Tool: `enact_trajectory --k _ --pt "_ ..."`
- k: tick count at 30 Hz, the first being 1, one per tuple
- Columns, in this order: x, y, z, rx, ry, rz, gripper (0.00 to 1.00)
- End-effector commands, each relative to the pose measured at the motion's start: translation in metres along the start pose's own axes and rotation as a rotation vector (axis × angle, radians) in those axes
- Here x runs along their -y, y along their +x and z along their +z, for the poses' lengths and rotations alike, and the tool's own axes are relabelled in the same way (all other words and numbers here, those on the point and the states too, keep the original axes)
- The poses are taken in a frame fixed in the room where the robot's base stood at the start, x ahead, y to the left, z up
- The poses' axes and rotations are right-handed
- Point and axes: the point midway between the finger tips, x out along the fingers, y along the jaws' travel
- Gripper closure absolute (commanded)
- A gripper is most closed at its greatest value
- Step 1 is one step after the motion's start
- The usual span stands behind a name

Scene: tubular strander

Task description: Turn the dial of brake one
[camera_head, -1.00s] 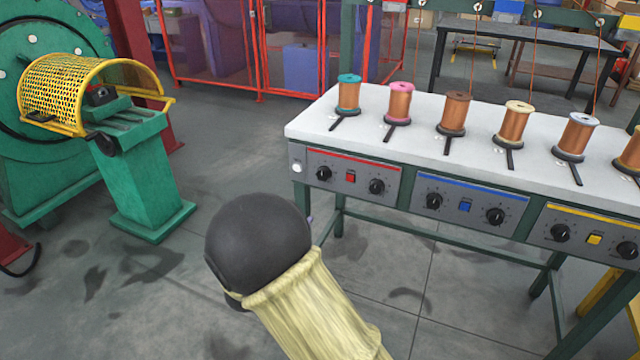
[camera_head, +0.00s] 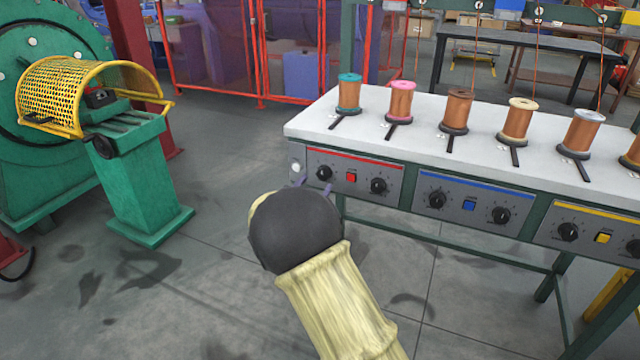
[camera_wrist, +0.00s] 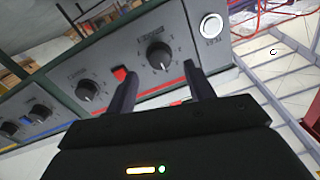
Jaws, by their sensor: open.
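The red-striped control panel (camera_head: 352,178) on the bench front has two black dials and a red square button (camera_head: 351,177). Its left dial (camera_head: 323,172) also shows in the wrist view (camera_wrist: 159,56), just beyond and between my fingertips. Its right dial (camera_head: 378,186) shows further left in the wrist view (camera_wrist: 87,90). My gripper (camera_wrist: 160,72) is open and empty, its two dark fingers pointing at the panel on either side of the left dial. No contact is visible. In the head view the fingertips (camera_head: 314,187) show just below that dial, mostly hidden by my wrist. Dial labels are too small to read.
A round white button (camera_wrist: 211,25) sits beside the left dial at the panel's end. Blue-striped (camera_head: 465,205) and yellow-striped (camera_head: 590,235) panels follow to the right. Copper spools stand on the white benchtop (camera_head: 420,125). A green machine (camera_head: 150,185) stands left, with open floor between.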

Motion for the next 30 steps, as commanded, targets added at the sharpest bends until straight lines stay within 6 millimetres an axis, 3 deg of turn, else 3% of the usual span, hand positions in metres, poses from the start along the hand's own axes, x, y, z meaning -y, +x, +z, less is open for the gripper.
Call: enact_trajectory --k 7,18,25,30 --pt "-0.001 0.037 0.001 -0.001 -0.001 0.001 0.47" --pt "0.0 0.044 0.0 0.0 -0.002 0.0 0.47" --pt "0.0 0.043 0.0 0.0 -0.001 0.0 0.9" --pt "0.0 0.043 0.0 -0.001 0.001 0.0 0.91"
